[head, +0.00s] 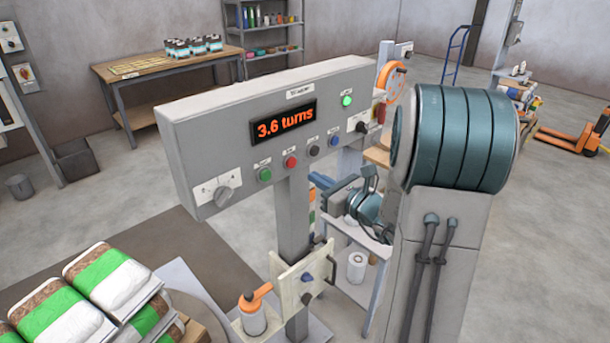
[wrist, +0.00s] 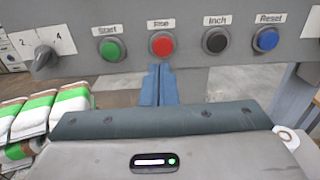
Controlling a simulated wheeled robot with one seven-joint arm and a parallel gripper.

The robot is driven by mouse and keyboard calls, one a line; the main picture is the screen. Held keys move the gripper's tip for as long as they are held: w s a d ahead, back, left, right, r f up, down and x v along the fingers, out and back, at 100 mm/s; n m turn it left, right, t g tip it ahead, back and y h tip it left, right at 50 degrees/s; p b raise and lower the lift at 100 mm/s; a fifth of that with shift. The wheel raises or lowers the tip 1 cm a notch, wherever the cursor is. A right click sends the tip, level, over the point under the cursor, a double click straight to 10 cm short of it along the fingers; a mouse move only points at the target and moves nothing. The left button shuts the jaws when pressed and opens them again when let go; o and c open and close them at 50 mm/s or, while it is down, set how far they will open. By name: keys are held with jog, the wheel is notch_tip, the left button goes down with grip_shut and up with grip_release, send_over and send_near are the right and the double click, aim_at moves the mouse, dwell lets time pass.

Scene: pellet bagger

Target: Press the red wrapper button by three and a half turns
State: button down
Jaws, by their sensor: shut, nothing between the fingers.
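The red button (head: 291,161) sits on the front of the grey wrapper panel (head: 215,125), between a green and a black button. It also shows in the wrist view (wrist: 162,44), uncovered, under a small label. The orange display (head: 285,122) reads 3.6 turns. My gripper (wrist: 155,70) is shut and empty. Its blue fingertips show just below the red button in the wrist view, not over it. In the head view the blue fingers (head: 320,181) are below the panel's lower edge, partly hidden by it. I cannot tell the exact gap to the panel.
The green Start (wrist: 112,49), black Inch (wrist: 215,40) and blue Reset (wrist: 265,39) buttons flank the red one. A selector knob (head: 223,196) is at left, and a green lamp (head: 346,100) is lit. Wrapped packs (head: 110,280) are stacked at lower left. An orange-topped bottle (head: 252,312) stands below.

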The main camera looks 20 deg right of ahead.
jog(key=v, duration=0.6)
jog(key=shift+d+b, duration=0.25)
jog(key=shift+b, duration=0.15)
jog(key=shift+w+f, duration=0.1)
jog(key=s+a+f+n+g+y, duration=0.1)
jog(key=s+a+n+g+y, duration=0.1)
jog(key=s+a+n+g, duration=0.45)
jog(key=s+a+f+n+g+y, duration=0.1)
jog(key=s+a+n+g, duration=0.35)
jog(key=a+n, duration=0.45)
jog(key=s+a+f+n+g+h, duration=0.2)
jog(key=s+n+g+h, duration=0.2)
jog(key=s+n, duration=0.2)
jog(key=s+d+r+n+t+h, duration=0.1)
jog(key=s+d+n+h, duration=0.2)
jog(key=n, duration=0.6)
jog(key=d+h, duration=0.2)
jog(key=h, duration=0.1)
jog(key=shift+d+t+h, duration=0.4)
jog(key=shift+a+r, duration=0.1)
